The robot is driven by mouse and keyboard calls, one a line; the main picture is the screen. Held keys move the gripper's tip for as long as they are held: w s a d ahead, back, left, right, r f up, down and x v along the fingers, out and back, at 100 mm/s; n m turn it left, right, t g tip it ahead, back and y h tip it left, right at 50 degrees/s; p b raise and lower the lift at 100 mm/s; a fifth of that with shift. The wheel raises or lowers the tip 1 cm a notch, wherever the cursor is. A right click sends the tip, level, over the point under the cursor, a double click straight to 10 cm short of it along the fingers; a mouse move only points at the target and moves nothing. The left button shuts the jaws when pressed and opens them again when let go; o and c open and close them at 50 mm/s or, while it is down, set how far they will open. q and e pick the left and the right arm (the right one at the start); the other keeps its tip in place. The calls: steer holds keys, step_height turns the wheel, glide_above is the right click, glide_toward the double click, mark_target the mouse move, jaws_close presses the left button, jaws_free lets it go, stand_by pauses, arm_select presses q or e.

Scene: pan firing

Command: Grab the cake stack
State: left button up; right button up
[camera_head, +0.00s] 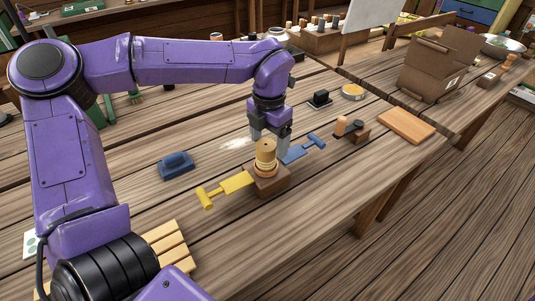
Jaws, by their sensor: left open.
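The cake stack (265,153) is a short upright pile of round tan-yellow discs on a wooden block on the table. My left gripper (269,140) points down at the stack from behind. Its grey fingers are open, one showing to the left of the stack's top and one to the right. I cannot tell whether they touch it. The lower part of the fingers is partly hidden behind the stack. My right gripper is out of view.
A yellow tool (226,187) and a blue tool (302,149) lie either side of the block. A blue block with a handle (176,165) sits to the left. The front right tabletop is clear.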

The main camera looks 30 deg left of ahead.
arm_select(q)
steer(key=f, duration=0.5)
steer(key=shift+s+a+p, duration=0.2)
steer(key=shift+s+p, duration=0.05)
steer(key=shift+p, duration=0.05)
steer(key=c, duration=1.2)
steer(key=shift+w, duration=0.1)
steer(key=shift+c, duration=0.2)
